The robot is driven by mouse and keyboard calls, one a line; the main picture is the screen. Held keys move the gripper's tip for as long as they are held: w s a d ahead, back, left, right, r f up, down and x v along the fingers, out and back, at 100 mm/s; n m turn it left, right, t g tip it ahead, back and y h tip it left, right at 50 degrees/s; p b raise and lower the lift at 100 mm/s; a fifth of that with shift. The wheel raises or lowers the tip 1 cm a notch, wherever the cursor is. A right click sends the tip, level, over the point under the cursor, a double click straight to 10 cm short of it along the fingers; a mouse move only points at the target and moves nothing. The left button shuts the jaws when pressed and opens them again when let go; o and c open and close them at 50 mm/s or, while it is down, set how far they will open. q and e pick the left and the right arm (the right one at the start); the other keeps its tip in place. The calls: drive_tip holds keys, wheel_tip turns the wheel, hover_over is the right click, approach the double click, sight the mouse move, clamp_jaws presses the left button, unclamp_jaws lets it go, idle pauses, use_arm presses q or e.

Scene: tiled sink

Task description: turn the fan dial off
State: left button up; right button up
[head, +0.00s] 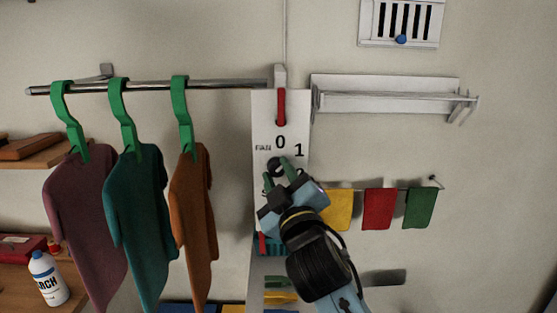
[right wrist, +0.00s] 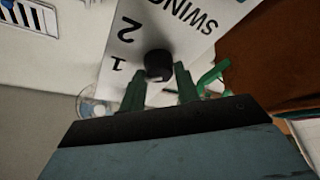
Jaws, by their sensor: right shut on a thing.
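The white control panel (head: 264,120) hangs on the wall, with a red strip near its top and the marks FAN, 0 and 1. The black fan dial (head: 274,164) sits below the 0; it also shows in the right wrist view (right wrist: 158,64), near the marks 1, 2 and SWING. My right gripper (head: 280,174) reaches up from below, its green fingers shut on the dial; they also show in the right wrist view (right wrist: 159,82). The lower part of the panel is hidden behind the gripper. The dial's pointing direction cannot be made out. My left gripper is not in view.
Shirts on green hangers (head: 135,190) hang from a rail (head: 225,84) left of the panel. A white wall rack (head: 390,98) is at the right, above small yellow, red and green cloths (head: 379,208). A vent (head: 402,20) is at the top right.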

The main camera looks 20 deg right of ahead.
drive_tip(key=n+p, duration=0.1)
drive_tip(key=p, duration=0.1)
drive_tip(key=n+y+p, duration=0.1)
drive_tip(key=n, duration=0.1)
drive_tip(key=n+g+p, duration=0.1)
drive_tip(key=p, duration=0.1)
drive_tip(key=shift+d+r+n+p, duration=0.1)
drive_tip(key=shift+r+n+p, duration=0.2)
drive_tip(key=shift+r, duration=0.05)
drive_tip(key=shift+n+y+p, duration=0.35)
drive_tip(key=shift+n+y, duration=0.05)
drive_tip(key=shift+n, duration=0.1)
drive_tip(key=shift+f+n+g, duration=0.1)
drive_tip(key=shift+n+g, duration=0.5)
drive_tip(key=shift+n, duration=0.3)
drive_tip(key=shift+n+g, duration=0.5)
drive_tip(key=shift+n, duration=0.9)
drive_tip(key=o, duration=1)
drive_tip(key=shift+c, duration=0.2)
drive_tip(key=shift+s, duration=0.1)
